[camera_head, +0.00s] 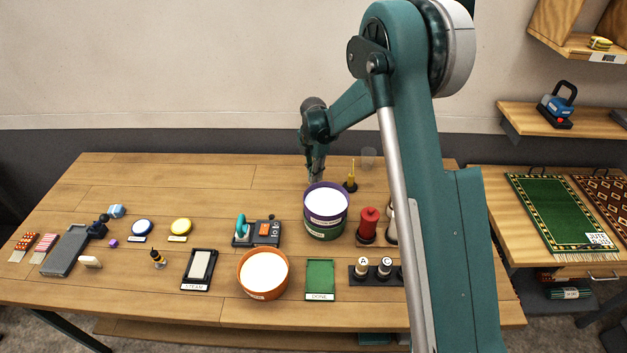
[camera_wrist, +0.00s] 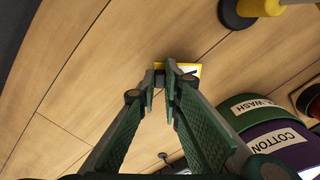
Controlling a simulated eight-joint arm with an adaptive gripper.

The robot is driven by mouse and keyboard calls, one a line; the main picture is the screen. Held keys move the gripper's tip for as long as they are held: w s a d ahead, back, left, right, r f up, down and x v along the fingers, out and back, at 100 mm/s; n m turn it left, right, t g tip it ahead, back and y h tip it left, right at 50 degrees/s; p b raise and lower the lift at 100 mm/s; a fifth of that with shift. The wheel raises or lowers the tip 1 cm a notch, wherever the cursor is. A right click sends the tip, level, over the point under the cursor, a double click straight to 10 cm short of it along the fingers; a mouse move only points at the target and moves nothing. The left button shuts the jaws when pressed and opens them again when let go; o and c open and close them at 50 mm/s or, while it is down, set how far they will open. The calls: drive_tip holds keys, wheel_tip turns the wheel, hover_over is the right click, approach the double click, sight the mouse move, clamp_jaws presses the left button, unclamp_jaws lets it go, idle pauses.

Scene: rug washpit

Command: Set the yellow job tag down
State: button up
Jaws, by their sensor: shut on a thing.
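The yellow job tag (camera_wrist: 192,68) shows in the wrist view as a small yellow-edged piece with a pale face, at the fingertips. My gripper (camera_wrist: 164,72) is shut on it, and the fingers hide part of it. In the head view my gripper (camera_head: 315,178) points down over the back of the table, just behind the stacked purple and green tubs. The tag cannot be made out there. I cannot tell whether the tag touches the wood.
The purple tub (camera_head: 341,216) labelled COTTON stands close in front of my gripper. A yellow post on a black base (camera_head: 351,182) and a clear cup (camera_head: 369,157) stand to its right. A red spool (camera_head: 368,222) is nearer. The table (camera_head: 220,185) is bare to the left.

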drive_tip(key=shift+f, duration=0.9)
drive_tip(key=shift+f, duration=0.2)
drive_tip(key=o, duration=0.6)
drive_tip(key=shift+o, duration=0.2)
drive_tip(key=shift+r, duration=0.2)
wheel_tip(320, 180, up, 12)
idle(0.4)
